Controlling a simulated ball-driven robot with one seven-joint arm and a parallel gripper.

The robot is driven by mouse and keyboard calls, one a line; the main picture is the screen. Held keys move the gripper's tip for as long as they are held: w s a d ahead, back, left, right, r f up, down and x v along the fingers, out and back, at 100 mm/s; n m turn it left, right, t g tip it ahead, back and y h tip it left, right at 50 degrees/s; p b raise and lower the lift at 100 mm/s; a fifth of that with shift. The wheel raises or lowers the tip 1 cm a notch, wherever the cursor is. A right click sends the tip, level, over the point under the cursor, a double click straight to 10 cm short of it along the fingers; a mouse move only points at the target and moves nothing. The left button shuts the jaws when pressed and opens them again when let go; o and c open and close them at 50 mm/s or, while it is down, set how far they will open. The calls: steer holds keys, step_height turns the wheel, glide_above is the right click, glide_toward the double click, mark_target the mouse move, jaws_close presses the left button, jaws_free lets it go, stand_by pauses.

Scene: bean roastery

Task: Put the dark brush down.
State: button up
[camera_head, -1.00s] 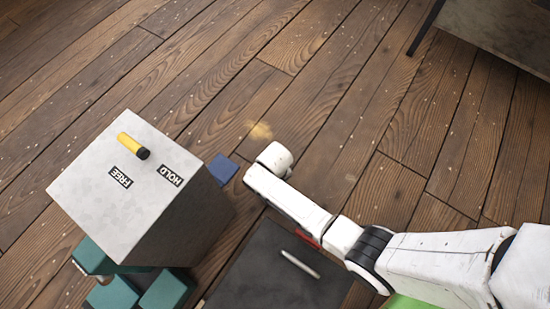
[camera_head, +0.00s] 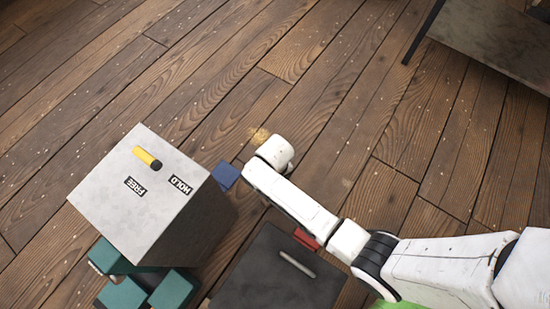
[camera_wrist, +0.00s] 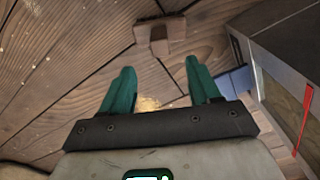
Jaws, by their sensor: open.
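I cannot make out a dark brush in either view. My gripper (camera_wrist: 160,92) shows in the wrist view with its two teal fingers spread apart. Nothing is held between them; wooden floor and a yellowish patch (camera_wrist: 148,103) show through the gap. A small brown notched block (camera_wrist: 160,35) lies beyond the fingertips, apart from them; I cannot tell what it is.
A pale grey box (camera_head: 120,205) with a yellow lever (camera_head: 146,157) and FREE and HOLD labels stands left. A blue patch (camera_head: 226,175) and a dark slab (camera_head: 262,285) lie near my arm. The floor (camera_head: 180,80) beyond is clear.

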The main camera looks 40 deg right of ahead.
steer(key=shift+r+p, duration=0.3)
steer(key=shift+r, duration=0.8)
steer(key=s+d+r, duration=0.4)
steer(key=s+r, duration=0.4)
steer(key=s+d+r+t, duration=0.1)
steer(key=s+d+r, duration=0.2)
steer(key=s+r, duration=0.5)
steer(key=shift+s+d+r+n, duration=0.25)
steer(key=shift+d+r+n, duration=0.05)
steer(key=shift+d+r, duration=0.15)
